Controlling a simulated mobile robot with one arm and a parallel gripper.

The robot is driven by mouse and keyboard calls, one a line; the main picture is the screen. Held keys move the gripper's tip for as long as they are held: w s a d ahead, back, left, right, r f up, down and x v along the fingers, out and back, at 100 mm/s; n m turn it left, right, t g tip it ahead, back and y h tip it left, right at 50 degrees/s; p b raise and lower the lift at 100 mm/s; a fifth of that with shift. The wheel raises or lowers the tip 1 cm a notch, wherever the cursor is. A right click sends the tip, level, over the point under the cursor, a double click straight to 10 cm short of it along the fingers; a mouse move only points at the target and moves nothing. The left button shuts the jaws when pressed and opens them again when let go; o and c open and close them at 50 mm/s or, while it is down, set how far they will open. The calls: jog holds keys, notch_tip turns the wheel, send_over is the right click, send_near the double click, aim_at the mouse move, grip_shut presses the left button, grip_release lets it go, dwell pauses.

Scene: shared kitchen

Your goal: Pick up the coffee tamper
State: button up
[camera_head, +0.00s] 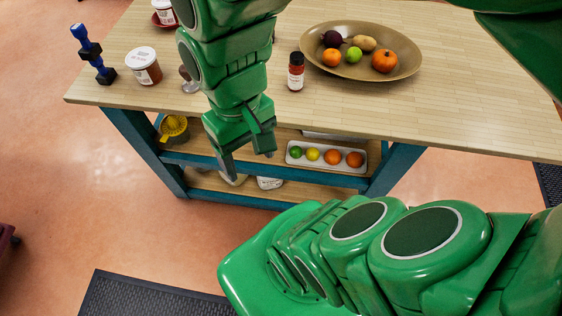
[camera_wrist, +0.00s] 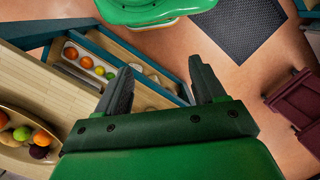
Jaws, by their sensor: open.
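A small metallic object with a round base and a brownish top, which looks like the coffee tamper (camera_head: 188,82), stands on the wooden table top. It is partly hidden behind my arm in the head view, and I cannot make it out in the wrist view. My gripper (camera_head: 249,160) is open, pointing down in front of the table's near edge, to the right of the tamper and apart from it. In the wrist view, nothing shows held between the fingers of my gripper (camera_wrist: 160,78).
The table (camera_head: 450,115) holds a blue-and-black object (camera_head: 88,48), a white-lidded jar (camera_head: 145,70), a dark bottle (camera_head: 296,74) and a fruit bowl (camera_head: 318,68). A white fruit tray (camera_head: 290,163) and a yellow juicer (camera_head: 173,127) sit on the shelf below.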

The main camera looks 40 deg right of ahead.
jog(key=shift+w+d+r+m+h, duration=0.15)
jog(key=shift+d+m+h, duration=0.15)
jog(key=shift+d, duration=0.6)
jog(key=w+a+f+m+y, duration=0.2)
jog(key=w+a+m+y, duration=0.3)
jog(key=w, duration=0.5)
jog(key=m+t+y, duration=0.5)
jog(key=m+y, duration=0.2)
jog(key=m, duration=0.3)
send_over(186, 73)
jog(key=s+a, duration=0.3)
jog(key=s, duration=0.5)
notch_tip(186, 73, down, 4)
jog(key=w+d+f+m+t, duration=0.1)
jog(key=w+d+m, duration=0.1)
jog(key=d, duration=0.1)
jog(key=w+d+f+m+t, duration=0.1)
jog(key=w+d+f+m, duration=0.1)
jog(key=d, duration=0.1)
jog(key=w+d+f+m+t, duration=0.1)
jog(key=d+f+m, duration=0.1)
jog(key=d, duration=0.1)
jog(key=shift+w+t, duration=0.4)
jog(key=shift+m, duration=0.3)
jog(key=shift+d+f+x, duration=0.1)
jog(key=shift+x, duration=1.85)
jog(key=shift+d+f+x, duration=0.1)
jog(key=shift+f+x, duration=0.05)
jog(key=shift+x, duration=1.75)
jog(key=shift+w, duration=0.2)
